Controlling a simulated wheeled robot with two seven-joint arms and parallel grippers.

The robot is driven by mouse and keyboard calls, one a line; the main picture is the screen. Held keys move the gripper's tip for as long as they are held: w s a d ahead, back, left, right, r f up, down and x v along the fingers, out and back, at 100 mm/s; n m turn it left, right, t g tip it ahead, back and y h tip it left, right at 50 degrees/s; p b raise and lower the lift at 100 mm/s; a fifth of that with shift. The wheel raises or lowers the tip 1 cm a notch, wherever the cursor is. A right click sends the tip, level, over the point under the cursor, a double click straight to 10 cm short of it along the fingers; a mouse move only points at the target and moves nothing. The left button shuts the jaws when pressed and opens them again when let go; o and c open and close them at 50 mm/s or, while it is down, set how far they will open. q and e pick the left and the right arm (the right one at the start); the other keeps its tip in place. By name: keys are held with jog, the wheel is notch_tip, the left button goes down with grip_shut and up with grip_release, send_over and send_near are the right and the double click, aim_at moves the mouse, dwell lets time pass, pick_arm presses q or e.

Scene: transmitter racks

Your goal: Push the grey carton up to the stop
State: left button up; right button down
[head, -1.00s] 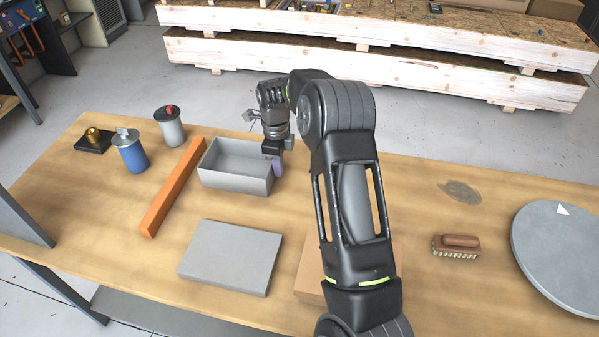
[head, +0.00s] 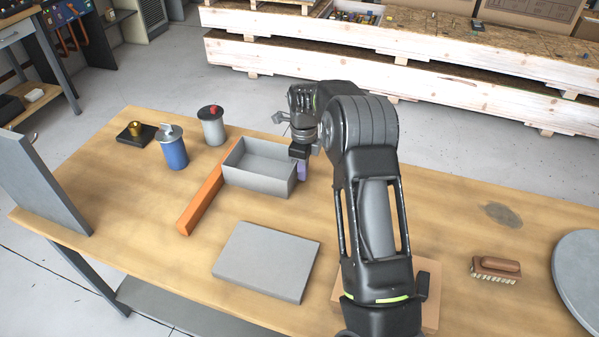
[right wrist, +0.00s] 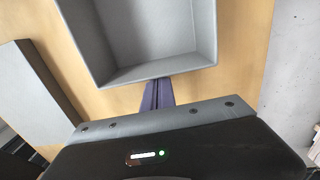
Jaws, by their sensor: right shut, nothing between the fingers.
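The grey carton (head: 262,180) is an open, empty box on the wooden table, left of my right gripper. The orange bar (head: 204,200), which looks like the stop, lies along the carton's left side. Any gap between them is very thin; I cannot tell if they touch. My right gripper (head: 303,172) is shut and empty, its purple fingers pointing down beside the carton's right wall. In the right wrist view the carton (right wrist: 150,74) is just beyond the fingertips (right wrist: 158,84), touching or nearly so. My left gripper is not in view.
A flat grey slab (head: 267,258) lies in front of the carton. A blue canister (head: 173,153) and a grey canister (head: 213,130) stand beyond the bar. A brush (head: 496,268) and a round grey disc (head: 580,270) are at the right.

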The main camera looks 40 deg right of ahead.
jog(key=shift+s+d, duration=0.75)
jog(key=shift+s, duration=0.15)
notch_tip(320, 180, up, 10)
jog(key=p, duration=0.7)
jog(key=shift+s+d, duration=0.2)
jog(key=shift+s, duration=0.2)
jog(key=c, duration=2.1)
grip_release()
